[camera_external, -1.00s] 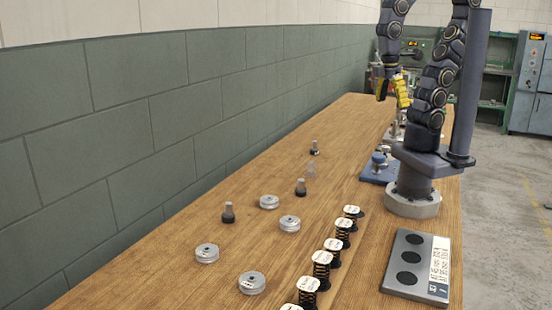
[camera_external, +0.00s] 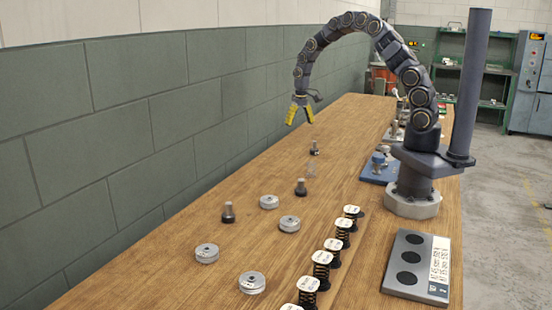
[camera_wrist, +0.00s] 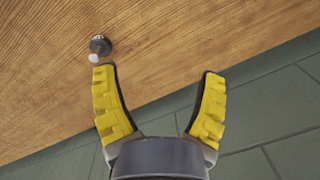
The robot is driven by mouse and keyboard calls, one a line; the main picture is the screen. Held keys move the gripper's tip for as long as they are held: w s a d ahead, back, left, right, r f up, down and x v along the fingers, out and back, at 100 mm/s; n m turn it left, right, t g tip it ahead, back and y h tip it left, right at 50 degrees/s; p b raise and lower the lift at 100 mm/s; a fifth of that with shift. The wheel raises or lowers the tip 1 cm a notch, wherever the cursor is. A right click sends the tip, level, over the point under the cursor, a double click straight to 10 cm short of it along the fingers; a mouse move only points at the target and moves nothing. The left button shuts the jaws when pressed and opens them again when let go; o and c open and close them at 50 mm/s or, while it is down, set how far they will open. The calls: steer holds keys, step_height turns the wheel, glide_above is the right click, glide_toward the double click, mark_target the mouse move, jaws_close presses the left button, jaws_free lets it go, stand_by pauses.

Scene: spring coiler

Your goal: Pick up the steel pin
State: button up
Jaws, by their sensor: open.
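Several small pins with grey shafts on dark round bases stand on the wooden bench. One pin (camera_external: 314,148) is farthest back, near my gripper (camera_external: 300,122). Two more stand nearer the camera, a middle pin (camera_external: 300,187) and a left pin (camera_external: 228,212). A faint, pale pin-like piece (camera_external: 311,169) stands between the back and middle pins. I cannot tell which is the steel pin. My gripper has yellow fingers, spread apart and empty, above the bench. In the wrist view, a pin (camera_wrist: 98,49) stands just beyond the left fingertip, outside the gap between the fingers.
Several silver discs (camera_external: 268,202) lie on the bench (camera_external: 150,285). A row of coil springs with white tops (camera_external: 321,258) runs along the right. A grey plate with dark round recesses (camera_external: 409,257) lies front right. A block wall (camera_external: 120,140) borders the bench's left side.

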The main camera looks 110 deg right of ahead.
mark_target(315, 149)
steer(key=s+d+f+m, duration=0.1)
steer(key=s, duration=0.1)
steer(key=s+d+f+m, duration=0.1)
steer(key=s+d+f, duration=0.1)
steer(key=s, duration=0.1)
steer(key=s+d+f, duration=0.2)
steer(key=s, duration=0.1)
steer(key=shift+s+d+m, duration=0.25)
steer(key=shift+m, duration=0.15)
steer(key=shift+s+f, duration=0.15)
steer(key=shift+f, duration=0.5)
steer(key=shift+s+f, duration=0.15)
steer(key=shift+f, duration=0.45)
steer(key=shift+d+f, duration=0.2)
steer(key=shift+f, duration=2.55)
steer(key=c, duration=1.2)
